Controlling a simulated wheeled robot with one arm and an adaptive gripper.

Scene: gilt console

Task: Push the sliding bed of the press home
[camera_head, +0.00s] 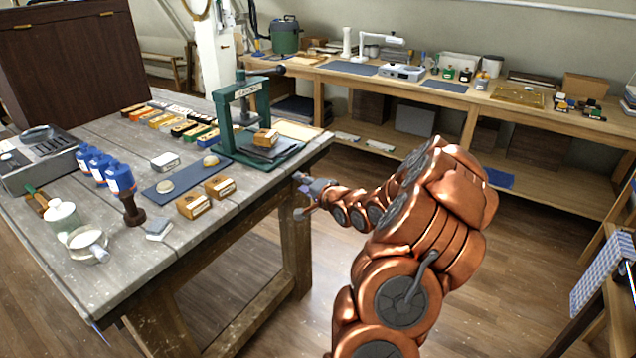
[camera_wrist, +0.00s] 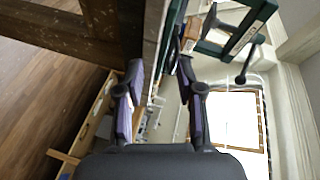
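The green press (camera_head: 226,125) stands near the table's right end, with a grey lever and ball handle at its top. Its sliding bed (camera_head: 284,152) is a dark plate at the base, sticking out toward the right table edge. A small tan box (camera_head: 265,138) sits on the dark plate. My gripper (camera_head: 301,196) is beside the table's right edge, below and in front of the bed, apart from it. Its two fingers are spread and empty. In the wrist view the gripper (camera_wrist: 160,68) also shows open, with the press frame (camera_wrist: 236,30) at upper right.
The wooden table (camera_head: 110,282) holds small boxes, blue bottles, jars and a blue mat (camera_head: 187,175) left of the press. A long workbench (camera_head: 440,95) runs along the back wall. Open floor lies right of the table.

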